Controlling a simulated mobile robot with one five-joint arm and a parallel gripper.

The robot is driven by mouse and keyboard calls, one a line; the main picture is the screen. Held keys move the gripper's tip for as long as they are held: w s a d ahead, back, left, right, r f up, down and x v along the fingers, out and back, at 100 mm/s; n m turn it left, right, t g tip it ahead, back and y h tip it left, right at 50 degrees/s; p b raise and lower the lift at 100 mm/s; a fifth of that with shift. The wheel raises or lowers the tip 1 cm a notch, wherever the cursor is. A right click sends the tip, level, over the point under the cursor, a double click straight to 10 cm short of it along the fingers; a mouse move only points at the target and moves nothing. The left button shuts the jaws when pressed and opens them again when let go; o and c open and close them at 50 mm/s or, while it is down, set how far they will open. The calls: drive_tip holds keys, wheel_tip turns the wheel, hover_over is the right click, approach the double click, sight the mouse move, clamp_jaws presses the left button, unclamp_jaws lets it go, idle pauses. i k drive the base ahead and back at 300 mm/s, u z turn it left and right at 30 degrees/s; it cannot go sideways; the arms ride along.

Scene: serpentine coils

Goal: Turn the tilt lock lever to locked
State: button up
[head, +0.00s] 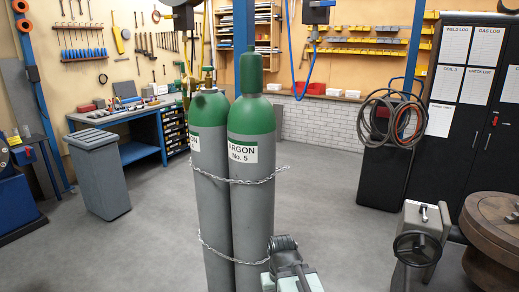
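A grey box-shaped unit (424,217) stands at the lower right, with a dark handwheel (417,249) on its front. A small silver lever (424,212) sits on its top; it may be the tilt lock lever, but I see no readable label or locked mark. A brown round table (492,222) is beside it, cut off by the right edge. My gripper (285,244) seems to be the dark end of my folded arm at the bottom centre, well left of the unit and apart from it. Its fingers cannot be made out.
Two chained green-and-grey gas cylinders (252,190) stand in the centre, close behind my arm. A grey bin (97,180) and blue workbench (125,140) are at the left. A black cabinet (478,130) and hose-hung black cart (385,175) stand back right. Grey floor (335,215) is clear between cylinders and unit.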

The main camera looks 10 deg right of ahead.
sight(423, 207)
drive_tip(key=z, duration=2.1)
